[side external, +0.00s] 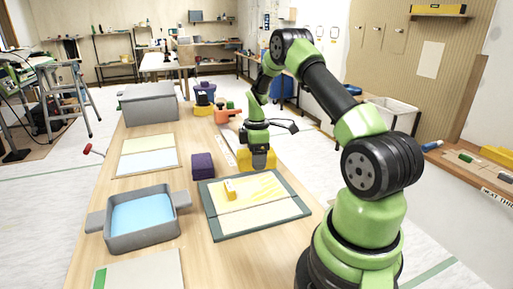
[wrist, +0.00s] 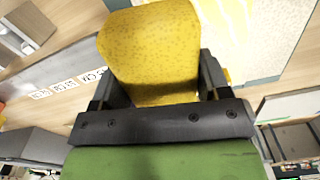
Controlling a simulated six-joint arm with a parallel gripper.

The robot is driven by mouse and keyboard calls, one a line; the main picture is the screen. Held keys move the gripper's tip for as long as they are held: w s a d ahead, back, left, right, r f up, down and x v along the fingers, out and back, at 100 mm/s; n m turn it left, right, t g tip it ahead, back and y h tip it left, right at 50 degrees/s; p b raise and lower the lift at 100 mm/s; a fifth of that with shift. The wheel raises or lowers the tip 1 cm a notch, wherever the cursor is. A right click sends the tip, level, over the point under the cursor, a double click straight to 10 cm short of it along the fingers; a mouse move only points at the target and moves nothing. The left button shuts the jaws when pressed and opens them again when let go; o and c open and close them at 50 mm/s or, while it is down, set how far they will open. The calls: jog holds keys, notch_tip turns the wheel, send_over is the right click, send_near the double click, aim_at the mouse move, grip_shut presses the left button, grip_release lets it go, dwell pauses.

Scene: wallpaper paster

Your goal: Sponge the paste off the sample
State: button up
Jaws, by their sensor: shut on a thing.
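My gripper (side external: 257,147) is shut on a yellow sponge (side external: 258,159), which also fills the middle of the wrist view (wrist: 150,50) between the two dark fingers. The sponge is at the far edge of a dark green-framed board. The pale sample (side external: 232,207) lies on that board, with yellow paste streaks (side external: 264,187) on its far right part. The streaks also show at the top of the wrist view (wrist: 238,20). Whether the sponge touches the board cannot be told.
A grey tray of blue water (side external: 142,215) is to the left, with a purple block (side external: 202,166) behind the board. A two-tone panel (side external: 147,152) and a grey lidded box (side external: 150,103) are farther back.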

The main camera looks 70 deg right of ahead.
aim_at(269, 196)
jog(key=f, duration=0.4)
jog(key=shift+s+a, duration=0.3)
jog(key=s+a, duration=0.6)
jog(key=shift+s+a, duration=0.25)
jog(key=shift+w+d+r, duration=0.15)
jog(key=w+d, duration=0.6)
jog(key=shift+w+d, duration=0.3)
jog(key=shift+d, duration=0.05)
notch_tip(269, 196, up, 8)
jog(key=shift+w, duration=0.1)
jog(key=o, duration=0.4)
jog(key=c, duration=0.4)
